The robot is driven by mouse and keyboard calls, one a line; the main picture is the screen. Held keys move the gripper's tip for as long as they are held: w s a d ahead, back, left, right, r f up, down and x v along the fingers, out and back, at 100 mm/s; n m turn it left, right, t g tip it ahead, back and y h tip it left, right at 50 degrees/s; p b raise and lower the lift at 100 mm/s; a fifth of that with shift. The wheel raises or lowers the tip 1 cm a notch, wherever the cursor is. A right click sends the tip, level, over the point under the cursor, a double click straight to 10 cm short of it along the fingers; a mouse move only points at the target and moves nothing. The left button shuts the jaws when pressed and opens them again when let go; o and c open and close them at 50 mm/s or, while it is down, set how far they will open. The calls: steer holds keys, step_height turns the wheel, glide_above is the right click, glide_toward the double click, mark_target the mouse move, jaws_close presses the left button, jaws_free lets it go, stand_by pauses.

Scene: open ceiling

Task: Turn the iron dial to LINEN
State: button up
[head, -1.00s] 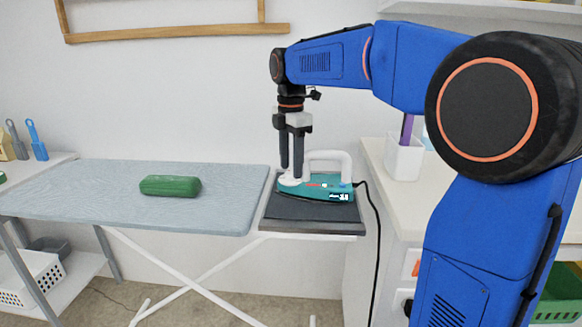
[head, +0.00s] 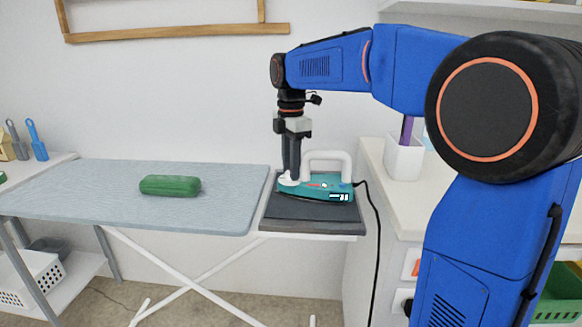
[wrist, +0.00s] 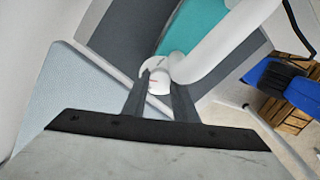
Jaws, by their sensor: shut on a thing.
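The teal iron (head: 318,190) with a white handle (head: 328,157) sits on the dark rest pad at the right end of the ironing board. Its white dial (head: 288,180) is at the iron's left end, and my gripper (head: 291,173) points straight down onto it. In the wrist view the dial (wrist: 158,82) with a small red mark lies between the two fingertips of my gripper (wrist: 157,92), which is shut on it. The dial's lettering is too small to read.
The dark rest pad (head: 310,218) lies under the iron. A green rolled object (head: 170,186) lies on the pale blue ironing board (head: 110,205). The iron's black cord (head: 374,230) hangs at the right. A white holder (head: 404,160) stands on the counter.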

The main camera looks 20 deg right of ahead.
steer(key=m, duration=1.3)
steer(key=shift+m, duration=0.3)
stand_by(0.3)
steer(key=o, duration=1.1)
steer(key=shift+c, duration=0.2)
steer(key=shift+r, duration=0.15)
step_height(320, 180, up, 17)
